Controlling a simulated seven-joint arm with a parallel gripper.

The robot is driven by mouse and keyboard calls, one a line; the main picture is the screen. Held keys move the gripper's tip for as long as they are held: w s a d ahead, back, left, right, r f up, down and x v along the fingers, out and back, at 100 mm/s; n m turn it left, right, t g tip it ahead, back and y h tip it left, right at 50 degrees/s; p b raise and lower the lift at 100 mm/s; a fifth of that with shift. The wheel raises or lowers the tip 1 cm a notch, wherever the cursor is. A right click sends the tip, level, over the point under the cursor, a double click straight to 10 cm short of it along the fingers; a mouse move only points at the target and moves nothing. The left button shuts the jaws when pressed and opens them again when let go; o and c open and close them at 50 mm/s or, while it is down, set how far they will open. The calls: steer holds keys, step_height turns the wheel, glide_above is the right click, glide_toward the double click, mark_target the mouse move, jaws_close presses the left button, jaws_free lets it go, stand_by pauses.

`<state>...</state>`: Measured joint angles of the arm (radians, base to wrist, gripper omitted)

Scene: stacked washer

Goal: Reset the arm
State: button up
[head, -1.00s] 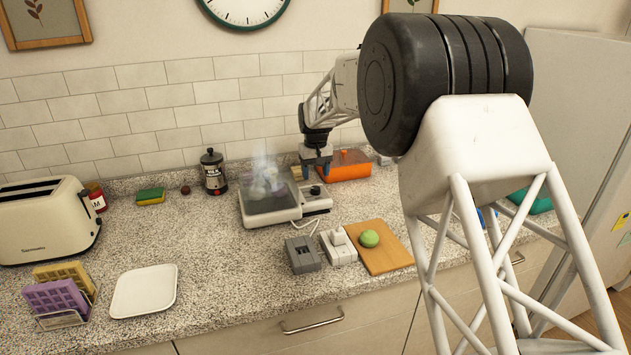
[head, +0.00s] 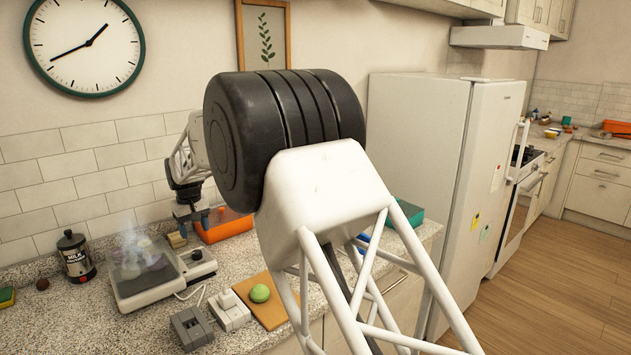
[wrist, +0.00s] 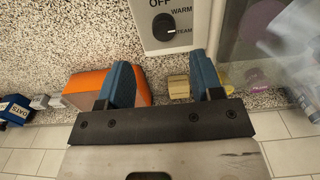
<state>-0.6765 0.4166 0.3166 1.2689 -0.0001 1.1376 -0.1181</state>
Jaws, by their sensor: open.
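My gripper (head: 191,222) hangs over the back of the counter, between the steamer and the orange container, with its fingers pointing down. In the wrist view my gripper (wrist: 163,85) has its two blue fingers spread apart with nothing between them. My white lattice arm with its black joint fills the middle of the head view and hides part of the counter. The steamer (head: 150,290) gives off vapour and has some hazy contents. Its control panel (wrist: 172,22) shows a dark knob between WARM and STEAM in the wrist view.
An orange container (head: 228,226) and a yellowish block (wrist: 179,86) are close to my fingers. A fridge (head: 425,180) stands right.

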steer(key=s+d+r+m, duration=0.15)
steer(key=d+r, duration=0.35)
steer(key=d, duration=0.6)
steer(key=s+d+r+m, duration=0.1)
steer(key=s+d+r, duration=0.3)
steer(key=d, duration=0.7)
steer(key=s+d+r+m+t, duration=0.1)
steer(key=s+d+r, duration=0.3)
steer(key=d, duration=0.5)
steer(key=s+d+r+m, duration=0.1)
steer(key=s+d+r, duration=0.1)
steer(key=s+d, duration=0.6)
steer(key=s+d+m+t, duration=0.1)
steer(key=s+d+m, duration=0.2)
steer(key=s+d, duration=1)
steer(key=s+d+f+m, duration=0.1)
steer(key=s+d+f, duration=0.2)
steer(key=s+d, duration=0.2)
steer(key=s+d+f+m, duration=0.1)
steer(key=s+d+f, duration=0.3)
steer(key=s, duration=0.8)
steer(key=shift+d+t, duration=0.3)
steer(key=shift+d, duration=0.3)
